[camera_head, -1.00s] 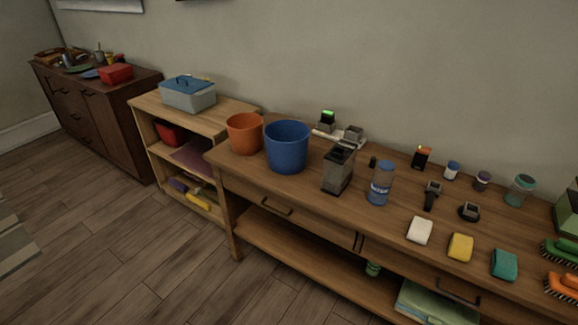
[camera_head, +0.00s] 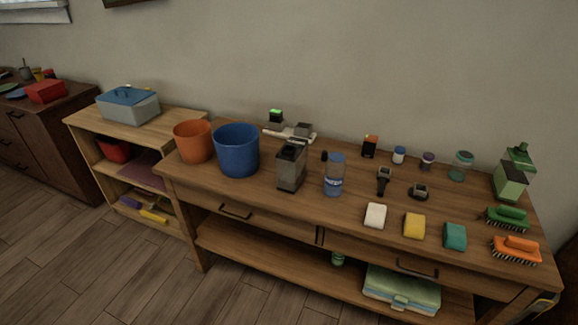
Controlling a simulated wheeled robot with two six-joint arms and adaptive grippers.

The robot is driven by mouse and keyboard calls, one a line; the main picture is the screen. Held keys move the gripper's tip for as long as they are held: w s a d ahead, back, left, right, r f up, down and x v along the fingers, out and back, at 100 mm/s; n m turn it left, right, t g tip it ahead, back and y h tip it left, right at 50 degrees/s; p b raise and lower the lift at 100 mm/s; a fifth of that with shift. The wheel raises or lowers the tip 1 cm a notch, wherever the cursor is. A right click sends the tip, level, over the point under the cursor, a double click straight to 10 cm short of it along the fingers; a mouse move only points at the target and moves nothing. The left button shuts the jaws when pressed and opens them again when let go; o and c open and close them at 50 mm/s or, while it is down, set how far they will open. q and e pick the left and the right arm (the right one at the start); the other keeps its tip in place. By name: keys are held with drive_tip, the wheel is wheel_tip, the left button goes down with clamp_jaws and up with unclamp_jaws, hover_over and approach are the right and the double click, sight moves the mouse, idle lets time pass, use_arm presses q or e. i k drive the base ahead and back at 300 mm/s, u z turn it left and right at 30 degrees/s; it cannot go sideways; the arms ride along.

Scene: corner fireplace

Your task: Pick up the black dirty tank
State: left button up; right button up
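A black and grey tank-like container (camera_head: 291,165) with a dark top and a see-through greyish body stands upright on the wooden table (camera_head: 260,197). It is between the blue bucket and a clear blue-labelled bottle. Whether it is the dirty tank I cannot tell for sure. Neither of my grippers shows in the head view.
An orange bucket (camera_head: 193,141) and a blue bucket (camera_head: 237,150) stand left of the container, the clear bottle (camera_head: 334,175) right of it. Sponges (camera_head: 414,225), brushes (camera_head: 507,217) and small jars (camera_head: 399,155) fill the table's right side. Open floor (camera_head: 90,255) lies at lower left.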

sight(291, 160)
drive_tip(key=u, duration=0.5)
drive_tip(key=k, duration=0.6)
drive_tip(key=u, duration=1.3)
drive_tip(key=i, duration=1.7)
drive_tip(key=z, duration=1.05)
drive_tip(key=i, duration=0.7)
drive_tip(key=z, duration=0.85)
